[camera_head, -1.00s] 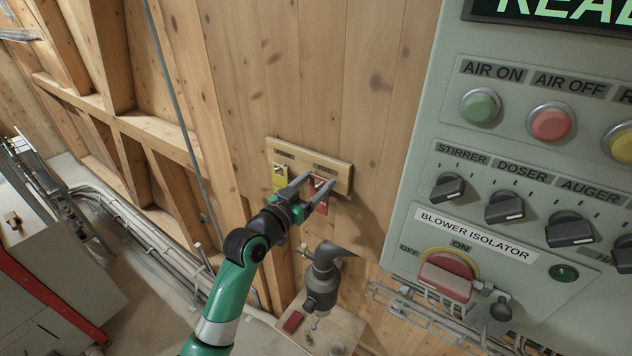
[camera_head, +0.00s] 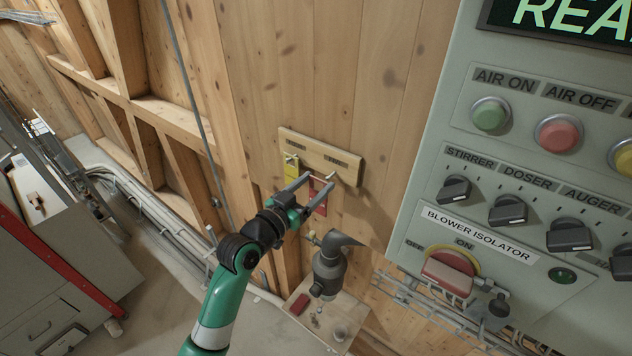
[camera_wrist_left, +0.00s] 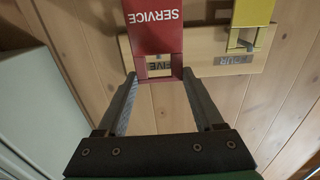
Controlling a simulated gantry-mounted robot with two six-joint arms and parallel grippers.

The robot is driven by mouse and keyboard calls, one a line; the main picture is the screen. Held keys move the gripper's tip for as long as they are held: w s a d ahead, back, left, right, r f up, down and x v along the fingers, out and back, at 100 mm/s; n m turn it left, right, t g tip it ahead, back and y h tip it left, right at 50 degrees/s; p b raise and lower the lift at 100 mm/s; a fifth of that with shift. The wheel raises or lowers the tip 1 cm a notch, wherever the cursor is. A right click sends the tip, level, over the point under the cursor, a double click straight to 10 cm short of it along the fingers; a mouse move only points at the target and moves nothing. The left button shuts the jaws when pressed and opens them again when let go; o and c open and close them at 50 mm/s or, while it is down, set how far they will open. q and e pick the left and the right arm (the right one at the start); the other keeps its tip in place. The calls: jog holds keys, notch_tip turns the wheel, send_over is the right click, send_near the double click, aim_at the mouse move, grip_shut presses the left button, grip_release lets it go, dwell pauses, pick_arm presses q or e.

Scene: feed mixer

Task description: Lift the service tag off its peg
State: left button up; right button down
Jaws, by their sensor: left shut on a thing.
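The red service tag (camera_head: 319,196) is held in front of the small wooden peg board (camera_head: 345,166). In the left wrist view the tag (camera_wrist_left: 154,25) reads SERVICE, and the board's FIVE label shows through its opening. My right gripper is not in view.
A yellow tag (camera_head: 291,166) hangs on its peg left of the red one. The control panel (camera_head: 430,180) stands to the right. The plank wall above the board is clear.

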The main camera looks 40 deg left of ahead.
pick_arm(q)
jog(key=shift+s+d+p, duration=0.2)
jog(key=shift+s+p, duration=0.25)
jog(key=shift+s, duration=0.6)
jog(key=shift+s+d+p, duration=0.15)
jog(key=shift+s+p, duration=0.25)
jog(key=shift+s, duration=0.65)
